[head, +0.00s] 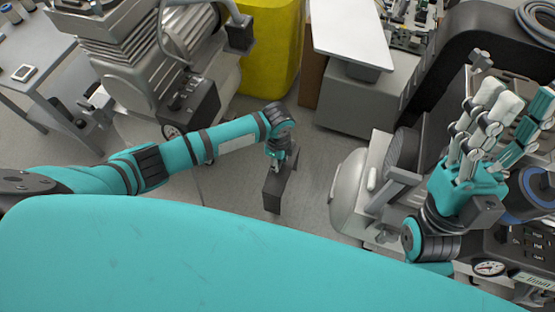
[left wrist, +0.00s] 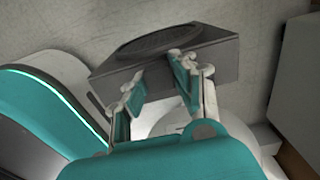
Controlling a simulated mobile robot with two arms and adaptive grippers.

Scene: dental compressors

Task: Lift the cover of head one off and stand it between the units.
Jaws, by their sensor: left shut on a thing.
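The cover (head: 273,195) is a dark grey box shape in the gap between the two units. My left gripper (head: 280,165) is shut on it from above. In the left wrist view the cover (left wrist: 225,62) shows a round ribbed disc on one face, with the fingers (left wrist: 160,88) at its near edge. I cannot tell whether its lower end touches the floor. One compressor unit (head: 140,65) stands at the upper left, the other (head: 350,195) at the right. My right gripper (head: 500,125) is over the right unit, fingers spread, with nothing seen in it.
A yellow bin (head: 272,50) and a grey cabinet (head: 365,100) with a white top stand behind the gap. A table (head: 35,45) is at the far left. Bare floor (head: 318,150) surrounds the cover. A panel with a gauge (head: 488,268) is at the lower right.

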